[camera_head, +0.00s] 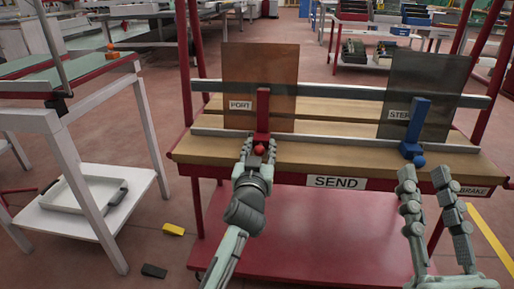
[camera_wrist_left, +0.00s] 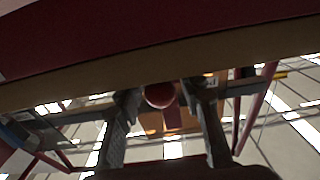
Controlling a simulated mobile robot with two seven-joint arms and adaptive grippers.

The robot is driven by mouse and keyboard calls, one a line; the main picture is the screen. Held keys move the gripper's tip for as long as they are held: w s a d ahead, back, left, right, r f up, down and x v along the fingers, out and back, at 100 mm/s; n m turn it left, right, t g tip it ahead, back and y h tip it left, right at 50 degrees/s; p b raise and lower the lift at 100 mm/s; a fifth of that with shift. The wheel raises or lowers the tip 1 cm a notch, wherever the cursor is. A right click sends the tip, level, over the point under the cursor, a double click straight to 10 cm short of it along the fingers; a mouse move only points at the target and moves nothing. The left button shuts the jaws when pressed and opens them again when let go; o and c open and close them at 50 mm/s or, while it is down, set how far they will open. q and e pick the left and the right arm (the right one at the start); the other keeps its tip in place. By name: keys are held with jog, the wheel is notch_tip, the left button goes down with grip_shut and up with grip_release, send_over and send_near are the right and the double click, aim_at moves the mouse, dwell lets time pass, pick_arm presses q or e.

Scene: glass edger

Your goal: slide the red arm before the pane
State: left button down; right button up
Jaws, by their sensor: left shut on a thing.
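The red arm (camera_head: 263,115) stands upright on the rail in front of the brown pane (camera_head: 262,72), which is labelled PORT. My left gripper (camera_head: 258,149) is shut on the red arm's red ball knob, and the knob also shows between the fingers in the left wrist view (camera_wrist_left: 160,95). A blue arm (camera_head: 416,125) with a blue ball knob stands in front of the dark grey pane (camera_head: 425,85) on the right, beside a partly covered label. My right gripper (camera_head: 430,180) is open and empty below the right end of the bench.
The wooden bench (camera_head: 330,157) carries a SEND label on its front edge and a BRAKE label at right. A red shelf (camera_head: 320,220) lies below. A white table (camera_head: 60,110) stands at left. The rail between the two arms is clear.

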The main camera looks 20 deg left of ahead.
pick_arm(q)
jog(key=c, duration=1.3)
grip_release()
send_near(263, 103)
jog(key=x, duration=0.4)
jog(key=shift+w+a+r, duration=0.1)
jog(key=shift+w+a, duration=0.05)
jog(key=shift+w, duration=0.2)
